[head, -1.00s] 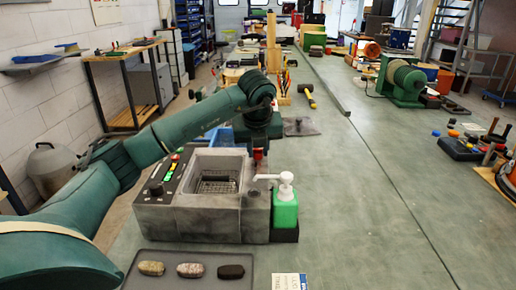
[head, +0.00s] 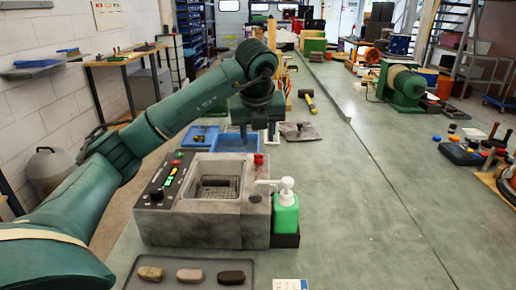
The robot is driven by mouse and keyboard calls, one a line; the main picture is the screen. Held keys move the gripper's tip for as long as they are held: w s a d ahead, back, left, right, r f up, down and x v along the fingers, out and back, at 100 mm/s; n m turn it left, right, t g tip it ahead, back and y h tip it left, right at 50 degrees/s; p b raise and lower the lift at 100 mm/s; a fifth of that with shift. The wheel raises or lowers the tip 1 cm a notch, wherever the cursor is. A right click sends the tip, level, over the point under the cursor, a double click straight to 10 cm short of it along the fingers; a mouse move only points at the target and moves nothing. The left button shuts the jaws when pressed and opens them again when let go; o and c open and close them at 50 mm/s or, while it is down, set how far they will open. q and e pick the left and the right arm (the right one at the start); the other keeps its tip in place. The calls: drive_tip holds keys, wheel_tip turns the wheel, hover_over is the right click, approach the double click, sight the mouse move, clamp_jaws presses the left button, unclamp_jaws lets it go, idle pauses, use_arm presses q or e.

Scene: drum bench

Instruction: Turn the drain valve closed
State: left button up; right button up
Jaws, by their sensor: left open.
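A grey tumbler basin (head: 255,220) stands on the bench, with a dark grid in its hollow. A small red handle (head: 258,159) stands up at its back right corner; I take it to be the drain valve. Its exact turn angle is too small to read. My left gripper (head: 258,136) points down just above and behind the red handle, open and apart from it as far as I can see. My right gripper is out of view.
A green pump bottle (head: 286,214) stands at the basin's right side. A tray (head: 258,271) with three stones lies in front. Blue trays (head: 198,139) and a hammer (head: 307,99) lie behind.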

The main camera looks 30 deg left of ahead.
use_arm(q)
drive_tip(key=v, duration=0.5)
drive_tip(key=shift+s+r, duration=0.1)
drive_tip(key=shift+r, duration=0.2)
